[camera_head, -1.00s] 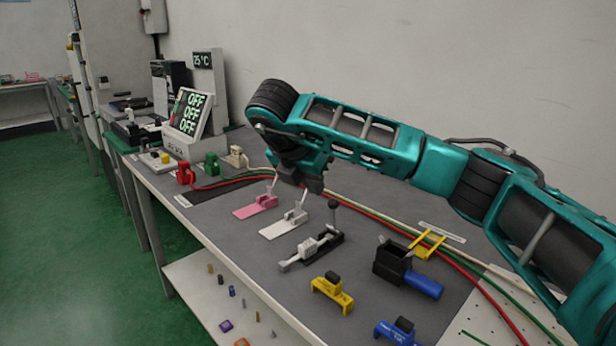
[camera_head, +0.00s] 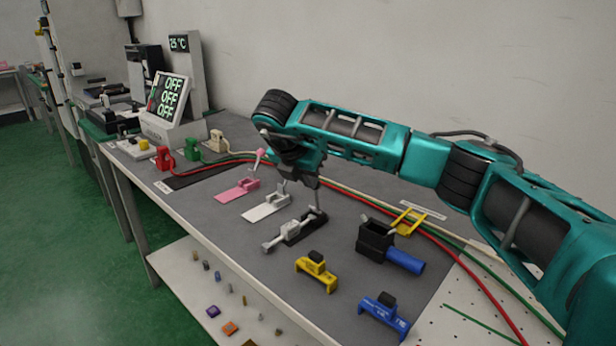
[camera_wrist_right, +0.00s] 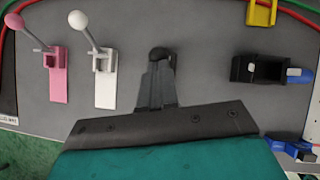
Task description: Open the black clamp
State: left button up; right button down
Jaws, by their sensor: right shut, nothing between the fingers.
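The black clamp (camera_head: 293,235) sits on the grey bench mat, with a black base, a pale grey bar and an upright lever. My right gripper (camera_head: 307,181) is shut and empty at the top of this lever, hiding its knob in the head view; I cannot tell whether they touch. In the right wrist view, my shut gripper (camera_wrist_right: 158,82) points at a dark round knob (camera_wrist_right: 160,54) just beyond the fingertips. The clamp's body is hidden there behind the gripper. My left gripper is not in view.
White (camera_head: 266,206) and pink (camera_head: 238,190) clamps stand left of the black one. A black box with a blue handle (camera_head: 405,261) stands right. Yellow (camera_head: 316,271) and blue (camera_head: 384,314) blocks lie nearer the front edge. Cables run behind.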

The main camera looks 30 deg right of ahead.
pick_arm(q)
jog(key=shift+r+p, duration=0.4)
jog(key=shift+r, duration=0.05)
pick_arm(e)
jog(key=shift+w+d+r+g+y, duration=0.15)
jog(key=shift+d+g+y, duration=0.2)
jog(key=shift+y, duration=0.35)
jog(key=shift+w+d+r+g+y+p, duration=0.15)
jog(key=shift+d+y+p, duration=0.2)
jog(key=shift+d+p, duration=0.15)
jog(key=shift+w+d+r+g+y+p, duration=0.1)
jog(key=shift+d+r+y+p, duration=0.05)
jog(key=shift+d+y+p, duration=0.3)
pick_arm(q)
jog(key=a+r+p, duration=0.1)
jog(key=p, duration=0.1)
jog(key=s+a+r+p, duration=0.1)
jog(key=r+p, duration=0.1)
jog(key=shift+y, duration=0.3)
pick_arm(e)
jog(key=d+y, duration=0.1)
jog(key=w+d+y, duration=0.1)
jog(key=d, duration=0.1)
jog(key=d+g, duration=0.1)
jog(key=shift+w+d+f+y, duration=0.15)
jog(key=shift+w+f+y, duration=0.15)
jog(key=shift+f+y, duration=0.1)
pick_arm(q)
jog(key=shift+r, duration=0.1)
